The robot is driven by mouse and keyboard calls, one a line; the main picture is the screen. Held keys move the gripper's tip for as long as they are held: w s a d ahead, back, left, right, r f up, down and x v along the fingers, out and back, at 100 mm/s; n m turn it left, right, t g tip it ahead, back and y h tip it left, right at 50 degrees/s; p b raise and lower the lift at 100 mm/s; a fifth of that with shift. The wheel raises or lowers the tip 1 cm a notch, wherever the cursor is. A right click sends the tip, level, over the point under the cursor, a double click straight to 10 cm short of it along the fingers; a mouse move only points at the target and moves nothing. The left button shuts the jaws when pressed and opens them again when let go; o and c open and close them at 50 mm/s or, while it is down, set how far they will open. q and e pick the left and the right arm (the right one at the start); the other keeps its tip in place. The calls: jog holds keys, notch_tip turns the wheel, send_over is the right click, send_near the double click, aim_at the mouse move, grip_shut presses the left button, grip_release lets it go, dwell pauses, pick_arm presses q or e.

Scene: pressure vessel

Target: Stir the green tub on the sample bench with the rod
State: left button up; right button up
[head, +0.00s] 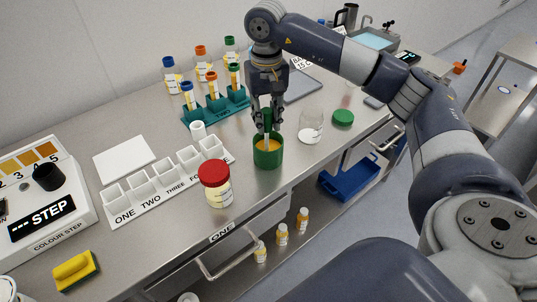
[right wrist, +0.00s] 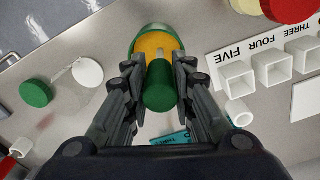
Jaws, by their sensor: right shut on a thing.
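The green tub (head: 268,157) stands on the sample bench near its front edge, with orange contents inside. It also shows at the top of the right wrist view (right wrist: 140,38). My right gripper (head: 267,122) is directly above the tub, pointing down, and is shut on the rod. The rod's green handle (right wrist: 160,86) shows between the fingers in the right wrist view. Its pale shaft (head: 267,141) points down into the tub's mouth; how deep its tip sits is hidden. My left gripper is not in view.
A red-lidded jar (head: 216,185) stands left of the tub, close by. A clear jar (head: 311,126) and a green lid (head: 343,117) are to its right. A white compartment tray (head: 168,181) lies left, and a teal tube rack (head: 215,107) stands behind.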

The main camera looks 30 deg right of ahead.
jog(key=shift+w+d, duration=0.1)
jog(key=shift+d, duration=0.2)
notch_tip(320, 180, up, 11)
jog(key=p, duration=0.7)
jog(key=shift+f, duration=0.25)
dwell(0.3)
